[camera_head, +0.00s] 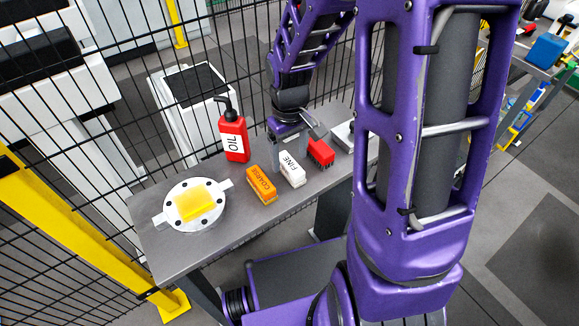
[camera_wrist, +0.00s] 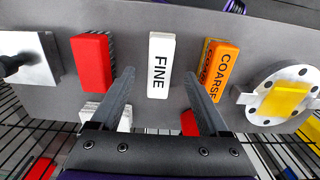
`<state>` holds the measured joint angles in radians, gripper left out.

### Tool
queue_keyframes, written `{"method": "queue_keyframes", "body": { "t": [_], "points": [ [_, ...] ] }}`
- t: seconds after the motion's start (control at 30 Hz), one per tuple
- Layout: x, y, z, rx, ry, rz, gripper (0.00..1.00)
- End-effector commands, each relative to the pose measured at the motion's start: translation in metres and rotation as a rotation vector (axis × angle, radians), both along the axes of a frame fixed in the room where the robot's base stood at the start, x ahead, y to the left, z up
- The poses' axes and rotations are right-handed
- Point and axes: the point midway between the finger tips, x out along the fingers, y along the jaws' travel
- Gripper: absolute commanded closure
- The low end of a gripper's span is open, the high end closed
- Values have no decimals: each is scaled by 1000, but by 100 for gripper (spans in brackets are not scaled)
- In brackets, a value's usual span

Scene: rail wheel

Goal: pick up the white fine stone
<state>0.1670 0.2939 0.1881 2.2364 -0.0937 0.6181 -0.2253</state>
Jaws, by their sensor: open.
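The white fine stone (camera_head: 291,169) is a white block marked FINE, lying on the grey table. In the wrist view the fine stone (camera_wrist: 161,66) lies between and just beyond the tips of my gripper, apart from both fingers. My gripper (camera_head: 289,155) is over the far side of the stone in the head view, partly in front of its surroundings. In the wrist view my gripper (camera_wrist: 161,75) has its two dark fingers spread wide, with nothing held between them.
The orange coarse stone (camera_head: 261,185) and a red brush (camera_head: 321,152) lie close on either side. A red oil bottle (camera_head: 233,135) stands behind. A round metal flange (camera_head: 192,204) with a yellow block (camera_head: 195,202) sits at the left. A wire fence runs behind the table (camera_head: 230,227).

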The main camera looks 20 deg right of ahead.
Motion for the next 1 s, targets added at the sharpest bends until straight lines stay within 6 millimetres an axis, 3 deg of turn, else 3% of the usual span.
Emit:
{"method": "queue_keyframes", "body": {
  "t": [0.2,0.47,0.9,1.0],
  "points": [
    [2,0,-28,1,1,0,21],
    [2,0,-30,0,0,0,21],
    [2,0,-30,0,0,-1,99],
    [3,0,-30,0,0,-1,100]
  ]
}}
